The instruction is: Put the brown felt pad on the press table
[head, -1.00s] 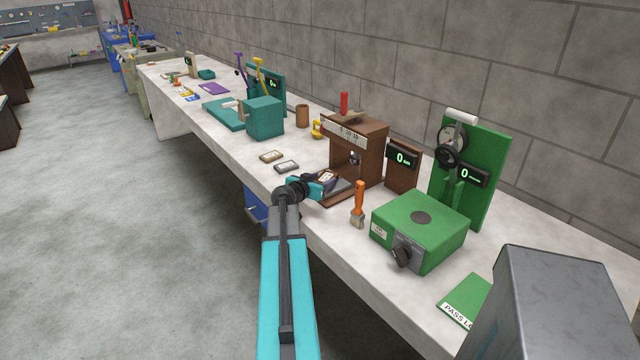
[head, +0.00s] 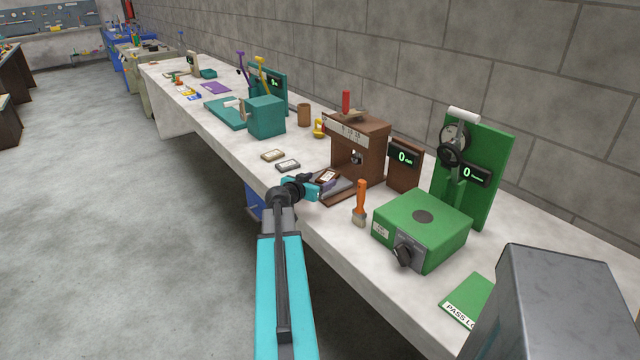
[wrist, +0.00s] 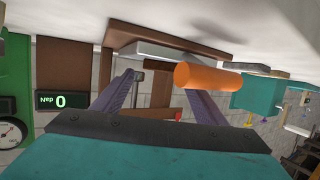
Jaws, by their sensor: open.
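The press table (head: 345,189) is a grey plate on a brown base in front of the brown press (head: 358,150); the plate also shows in the wrist view (wrist: 172,51). My gripper (head: 322,188) is open at the plate's left edge. Its two purple fingers (wrist: 160,85) stand apart in the wrist view. An orange cylinder (wrist: 207,76) overlaps the right fingertip there; I cannot identify it.
A tan pad (head: 272,155) and a grey pad (head: 288,165) lie left of the press. An orange-handled brush (head: 360,203) stands close to its right. A green tester (head: 422,225) is farther right, a teal press (head: 265,117) farther back. The bench's front edge runs beneath my arm.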

